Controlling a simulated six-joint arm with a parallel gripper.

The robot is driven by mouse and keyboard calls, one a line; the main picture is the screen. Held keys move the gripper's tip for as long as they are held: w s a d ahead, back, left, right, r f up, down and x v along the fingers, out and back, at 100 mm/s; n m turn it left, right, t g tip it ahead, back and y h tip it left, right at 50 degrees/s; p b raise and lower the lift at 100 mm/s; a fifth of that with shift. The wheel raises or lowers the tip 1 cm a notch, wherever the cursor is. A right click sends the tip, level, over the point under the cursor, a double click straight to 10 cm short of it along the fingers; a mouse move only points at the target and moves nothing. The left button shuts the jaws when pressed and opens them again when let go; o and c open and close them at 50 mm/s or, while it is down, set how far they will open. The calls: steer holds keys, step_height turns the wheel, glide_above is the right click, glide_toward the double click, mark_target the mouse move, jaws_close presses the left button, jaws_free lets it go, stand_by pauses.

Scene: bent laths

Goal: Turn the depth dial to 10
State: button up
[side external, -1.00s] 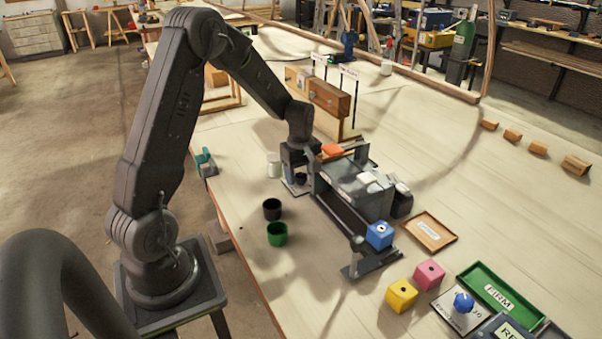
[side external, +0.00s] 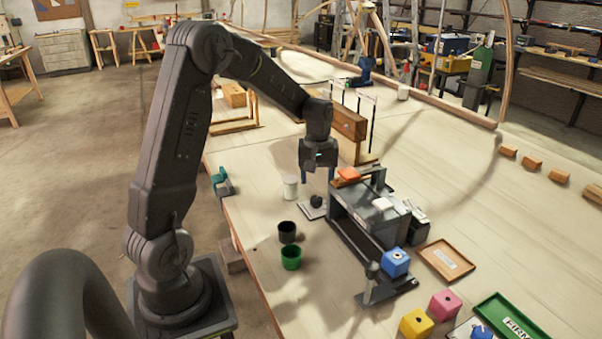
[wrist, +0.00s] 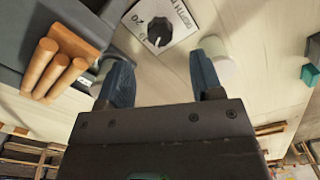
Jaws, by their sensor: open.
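The depth dial is a black ribbed knob (wrist: 160,32) on a white plate (wrist: 178,18) with printed lettering and a 20 near its edge. In the side view the knob (side external: 316,201) sits on its plate (side external: 309,212) beside the grey machine. I cannot read for certain which number the knob points at. My gripper (side external: 317,174) hangs above the dial, fingers pointing down, apart from it. In the wrist view my gripper (wrist: 160,62) is open, with its two dark fingers spread and nothing between them.
The grey machine (side external: 362,215) with an orange block (side external: 347,175) stands right of the dial. A white cylinder (side external: 290,187) stands close on the left. A black cup (side external: 287,232) and a green cup (side external: 291,257) stand nearer the front. The bench between is clear.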

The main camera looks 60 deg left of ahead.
mark_target(317, 198)
step_height(317, 198, up, 7)
steer(key=s+d+r+m+t, duration=0.2)
steer(key=s+d+m, duration=0.3)
steer(key=d, duration=0.4)
steer(key=s+d+r+m+t, duration=0.2)
steer(key=s+d+r+m, duration=0.2)
steer(key=s+d, duration=0.4)
steer(key=shift+s+d+r+m, duration=0.3)
steer(key=shift+d+r+m, duration=0.1)
steer(key=shift+d+r, duration=0.4)
steer(key=shift+w+y, duration=0.1)
steer(key=shift+y, duration=0.2)
